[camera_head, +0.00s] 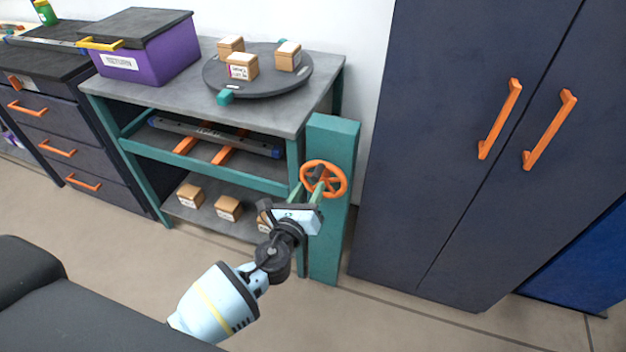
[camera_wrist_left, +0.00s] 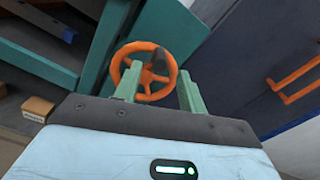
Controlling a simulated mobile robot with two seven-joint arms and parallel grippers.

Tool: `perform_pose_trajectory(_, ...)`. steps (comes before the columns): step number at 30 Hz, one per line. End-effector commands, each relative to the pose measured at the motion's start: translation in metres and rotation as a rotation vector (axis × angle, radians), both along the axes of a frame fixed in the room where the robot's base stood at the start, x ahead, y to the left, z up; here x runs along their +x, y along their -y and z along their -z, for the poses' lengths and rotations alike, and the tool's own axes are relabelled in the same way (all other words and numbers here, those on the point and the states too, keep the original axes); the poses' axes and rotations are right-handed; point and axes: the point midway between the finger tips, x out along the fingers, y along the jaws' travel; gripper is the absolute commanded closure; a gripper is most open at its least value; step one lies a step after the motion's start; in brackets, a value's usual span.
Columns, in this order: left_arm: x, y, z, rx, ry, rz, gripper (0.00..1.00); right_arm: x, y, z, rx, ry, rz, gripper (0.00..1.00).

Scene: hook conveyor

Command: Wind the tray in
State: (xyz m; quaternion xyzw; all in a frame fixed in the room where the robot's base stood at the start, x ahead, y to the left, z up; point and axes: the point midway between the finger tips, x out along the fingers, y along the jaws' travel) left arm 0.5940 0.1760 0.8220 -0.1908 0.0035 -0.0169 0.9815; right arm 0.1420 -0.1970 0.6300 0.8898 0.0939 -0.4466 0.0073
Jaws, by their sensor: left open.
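The orange handwheel (camera_head: 325,179) is mounted on a teal post (camera_head: 333,240) at the workbench's right front corner. In the left wrist view the wheel (camera_wrist_left: 147,76) shows spokes and a dark knob (camera_wrist_left: 160,58) at its upper right. My left gripper (camera_head: 312,183) is open in front of the wheel. In the wrist view its green fingers (camera_wrist_left: 158,88) overlap the wheel's lower part, one on each side; I cannot tell whether they touch it. A dark tray-like piece (camera_head: 215,134) with a blue-ended bar and orange rails lies on the bench's middle shelf.
A round dark turntable (camera_head: 258,85) with several small boxes sits on the bench top beside a purple bin (camera_head: 150,60). More boxes (camera_head: 228,208) are on the low shelf. A dark cabinet (camera_head: 440,150) with orange handles stands right of the post. Floor in front is clear.

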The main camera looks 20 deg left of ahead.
Motion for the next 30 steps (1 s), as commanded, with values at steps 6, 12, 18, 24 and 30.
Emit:
perform_pose_trajectory(6,-0.022,-0.001,0.000,0.001,0.000,0.000,0.59,0.000,0.000,-0.001,-0.001,0.000,-0.001,0.49)
perform_pose_trajectory(12,-0.026,-0.001,0.000,0.001,0.001,0.000,0.59,-0.001,0.000,0.000,-0.001,-0.001,-0.001,0.49)
perform_pose_trajectory(18,-0.025,-0.001,0.000,0.001,0.000,0.000,0.59,-0.001,0.000,0.000,-0.001,-0.002,-0.001,0.49)
perform_pose_trajectory(24,-0.026,-0.001,0.001,-0.003,-0.002,0.000,0.59,-0.001,0.000,0.000,-0.001,-0.003,-0.001,0.49)
perform_pose_trajectory(30,-0.056,-0.004,0.026,-0.226,-0.108,-0.020,0.59,0.004,0.001,-0.008,-0.001,0.011,0.000,0.49)
